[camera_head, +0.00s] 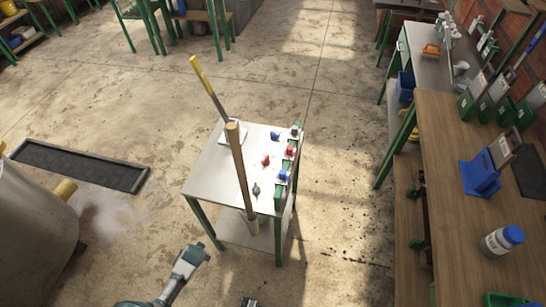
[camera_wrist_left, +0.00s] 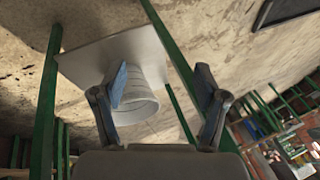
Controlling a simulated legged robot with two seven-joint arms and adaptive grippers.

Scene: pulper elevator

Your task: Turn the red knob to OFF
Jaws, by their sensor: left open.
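A small red knob (camera_head: 265,160) stands on the grey top of a green-legged table (camera_head: 222,180). A second red piece (camera_head: 291,151) sits on the strip along the table's right edge. I cannot read any OFF mark or tell the knob's setting. My left gripper (camera_head: 197,252) is low in front of the table, apart from both red pieces. In the left wrist view its two blue-padded fingers (camera_wrist_left: 165,102) are spread, with a pale ribbed cylinder (camera_wrist_left: 132,92) beyond them. A dark piece at the head view's bottom edge may be my right gripper (camera_head: 249,302); its jaws cannot be made out.
A blue piece (camera_head: 275,135) and a dark piece (camera_head: 256,189) flank the red knob. A tall wooden handle (camera_head: 238,165) rises by the table's front. A wooden bench (camera_head: 450,200) stands at right. The floor left of the table is mostly clear.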

